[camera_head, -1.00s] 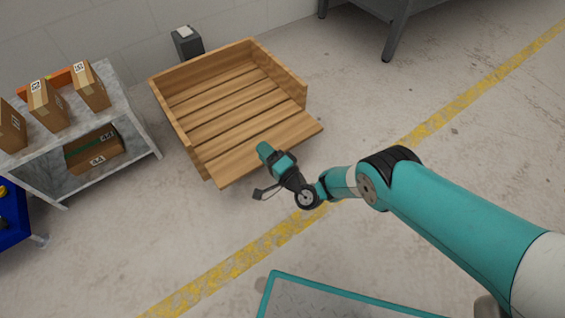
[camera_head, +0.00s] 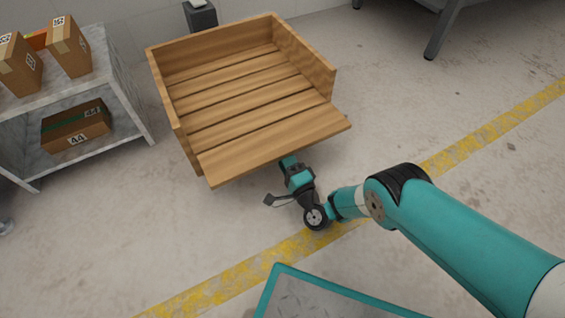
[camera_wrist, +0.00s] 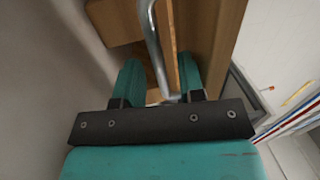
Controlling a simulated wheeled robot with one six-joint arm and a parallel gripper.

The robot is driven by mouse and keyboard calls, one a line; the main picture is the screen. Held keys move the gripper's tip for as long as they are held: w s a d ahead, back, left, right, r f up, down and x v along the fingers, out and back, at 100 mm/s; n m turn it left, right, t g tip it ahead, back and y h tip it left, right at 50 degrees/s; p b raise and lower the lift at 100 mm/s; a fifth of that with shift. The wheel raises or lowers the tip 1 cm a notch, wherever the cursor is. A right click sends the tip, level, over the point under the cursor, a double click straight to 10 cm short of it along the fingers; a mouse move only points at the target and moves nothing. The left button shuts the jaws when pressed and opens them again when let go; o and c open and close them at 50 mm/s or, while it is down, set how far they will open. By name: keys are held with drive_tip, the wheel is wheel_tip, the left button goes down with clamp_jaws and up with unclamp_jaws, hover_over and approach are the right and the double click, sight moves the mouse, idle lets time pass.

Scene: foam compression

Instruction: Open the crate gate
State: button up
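The wooden crate (camera_head: 225,62) stands on the floor at the upper middle of the head view, with raised walls at the back and sides. Its front gate panel (camera_head: 275,145) leans outward along the near side, below the side wall tops. My gripper (camera_head: 288,162) is at the middle of the gate's outer edge. In the wrist view my gripper (camera_wrist: 158,82) has its two teal fingers apart. A bent metal handle bar (camera_wrist: 152,38) runs between them beside a wooden board edge (camera_wrist: 172,45). Contact between fingers and bar cannot be told.
A grey shelf (camera_head: 125,85) with several cardboard boxes stands left of the crate. A dark post (camera_head: 200,16) is behind the crate, and a grey table leg (camera_head: 441,32) is at the upper right.

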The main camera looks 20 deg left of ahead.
drive_tip(key=shift+w+a+f+b, duration=0.1)
drive_tip(key=shift+w+a+b, duration=0.4)
drive_tip(key=shift+b, duration=0.1)
drive_tip(key=shift+a+r, duration=0.2)
drive_tip(key=shift+r, duration=0.05)
